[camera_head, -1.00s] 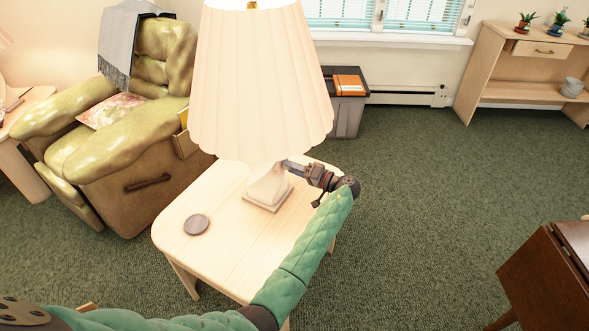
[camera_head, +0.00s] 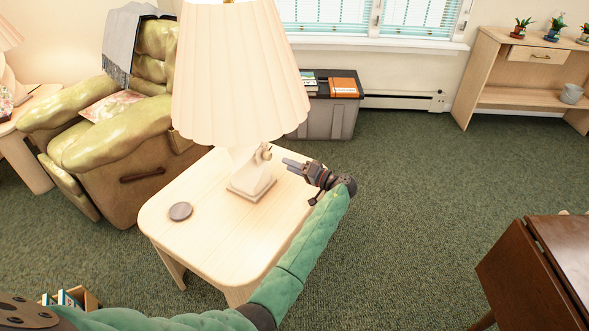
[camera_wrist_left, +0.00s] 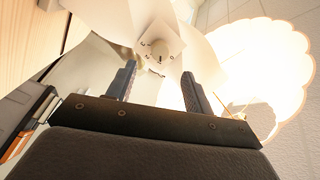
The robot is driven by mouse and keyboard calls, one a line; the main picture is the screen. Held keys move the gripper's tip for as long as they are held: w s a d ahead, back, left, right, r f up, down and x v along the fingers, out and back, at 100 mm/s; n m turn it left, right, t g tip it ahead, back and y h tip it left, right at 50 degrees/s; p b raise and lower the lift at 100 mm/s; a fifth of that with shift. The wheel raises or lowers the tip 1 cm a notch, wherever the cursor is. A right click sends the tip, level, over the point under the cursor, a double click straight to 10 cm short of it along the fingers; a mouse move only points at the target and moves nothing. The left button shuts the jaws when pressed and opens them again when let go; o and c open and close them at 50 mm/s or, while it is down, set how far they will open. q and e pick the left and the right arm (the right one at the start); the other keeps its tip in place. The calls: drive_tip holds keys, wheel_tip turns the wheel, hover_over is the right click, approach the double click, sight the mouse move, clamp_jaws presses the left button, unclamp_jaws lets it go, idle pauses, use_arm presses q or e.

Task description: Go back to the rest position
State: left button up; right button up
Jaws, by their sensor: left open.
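My left gripper (camera_head: 292,165) is open and empty, just right of the lamp's base above the small wooden table. In the left wrist view, its two fingers (camera_wrist_left: 160,85) are apart, with the lamp base beyond them. The lamp (camera_head: 240,75) stands upright on the light wooden table (camera_head: 215,240), and its glowing shade also shows in the left wrist view (camera_wrist_left: 265,65). A round knob (camera_head: 266,153) shows on the lamp's base, apart from the fingertips. My right gripper is not in view.
A green armchair (camera_head: 110,150) stands at left, a grey bin (camera_head: 330,118) behind, a dark wooden table (camera_head: 540,270) at lower right. The carpet (camera_head: 420,190) between is clear.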

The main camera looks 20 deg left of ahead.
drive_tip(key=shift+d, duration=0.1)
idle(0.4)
